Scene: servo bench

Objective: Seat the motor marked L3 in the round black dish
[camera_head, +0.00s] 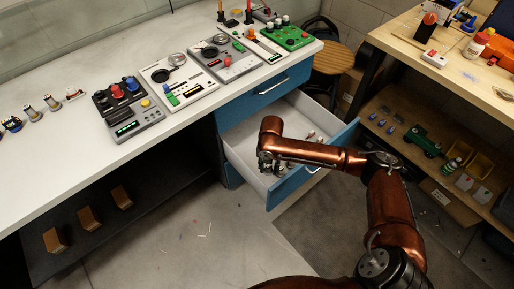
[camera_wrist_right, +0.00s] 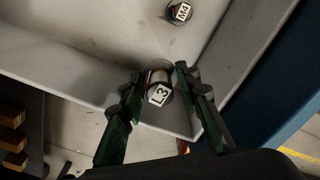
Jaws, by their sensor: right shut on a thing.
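The motor marked L3 (camera_wrist_right: 159,94) is a short cylinder with a white label, between the fingers of my right gripper (camera_wrist_right: 158,84) in the right wrist view. The gripper is shut on it, inside the open drawer near a corner. In the head view my right gripper (camera_head: 268,163) is over the drawer's left part and hides the motor. A round black dish (camera_head: 164,74) shows on the white panel on the bench, and another dark round dish (camera_head: 209,51) on the grey panel beside it; I cannot tell which is meant. My left gripper is not in view.
The open drawer (camera_head: 286,191) has raised walls around the gripper. Another labelled motor (camera_wrist_right: 180,12) lies in it. The bench (camera_head: 105,68) holds several panels with knobs and buttons. A wooden table (camera_head: 398,38) stands at right, with a stool (camera_head: 333,58) behind the drawer.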

